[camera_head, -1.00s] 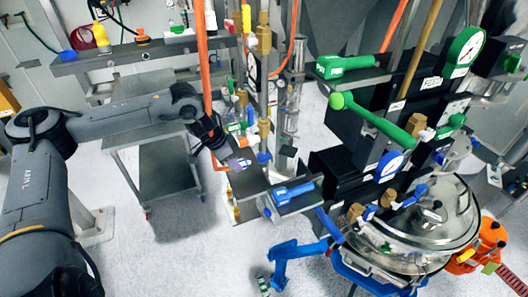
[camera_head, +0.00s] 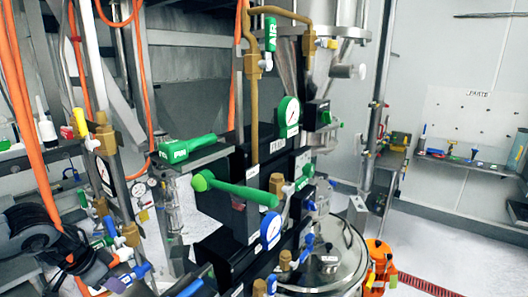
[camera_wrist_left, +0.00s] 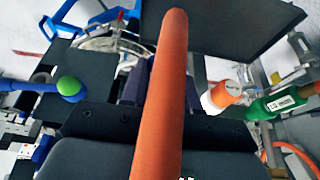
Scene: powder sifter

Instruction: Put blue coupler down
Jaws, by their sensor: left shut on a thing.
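My left gripper (camera_head: 98,272) is low at the left of the head view, in front of the valve rack. It is shut on the blue coupler. Only a small bluish-purple piece shows by its fingertips in the head view, so most of the coupler is hidden. In the left wrist view the dark fingers (camera_wrist_left: 138,82) are partly covered by a thick orange hose (camera_wrist_left: 162,95) across the middle. Whether the coupler touches a surface cannot be told. My right gripper is in neither view now.
A blue handle (camera_head: 130,277) lies right beside the left gripper. A green handle (camera_head: 185,150) and a green lever (camera_head: 237,190) stand over the rack to the right. An orange-and-white coupler (camera_wrist_left: 225,93) is close in the wrist view. Orange hoses (camera_head: 40,130) hang at left.

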